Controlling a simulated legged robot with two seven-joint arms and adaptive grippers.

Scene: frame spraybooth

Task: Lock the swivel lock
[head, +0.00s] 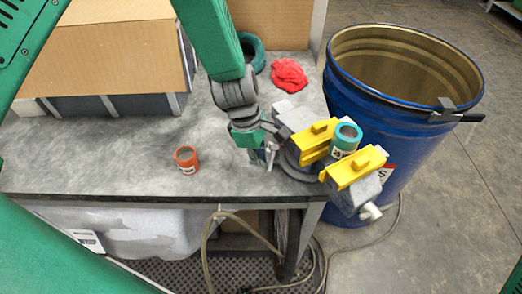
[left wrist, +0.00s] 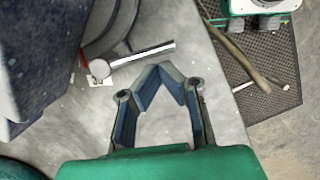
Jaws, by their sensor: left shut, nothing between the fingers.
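A grey bench vise with yellow jaw covers (head: 352,170) sits on the right front corner of the workbench. A teal can (head: 346,139) stands between the yellow covers. The swivel lock appears to be the thin metal lever (left wrist: 140,55) at the vise base in the left wrist view; in the head view it is small beside my gripper. My left gripper (head: 262,156) is left of the vise, low over the bench. In the left wrist view my left gripper (left wrist: 162,72) has its fingertips together and empty, just below the lever. Contact with the lever is unclear. My right gripper is out of view.
An orange can (head: 186,160) stands on the workbench (head: 100,165). A red cloth (head: 289,75) and a green roll (head: 254,50) lie behind. A cardboard box (head: 105,55) fills the back left. A blue barrel (head: 350,90) stands close right of the bench. A hose hangs below.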

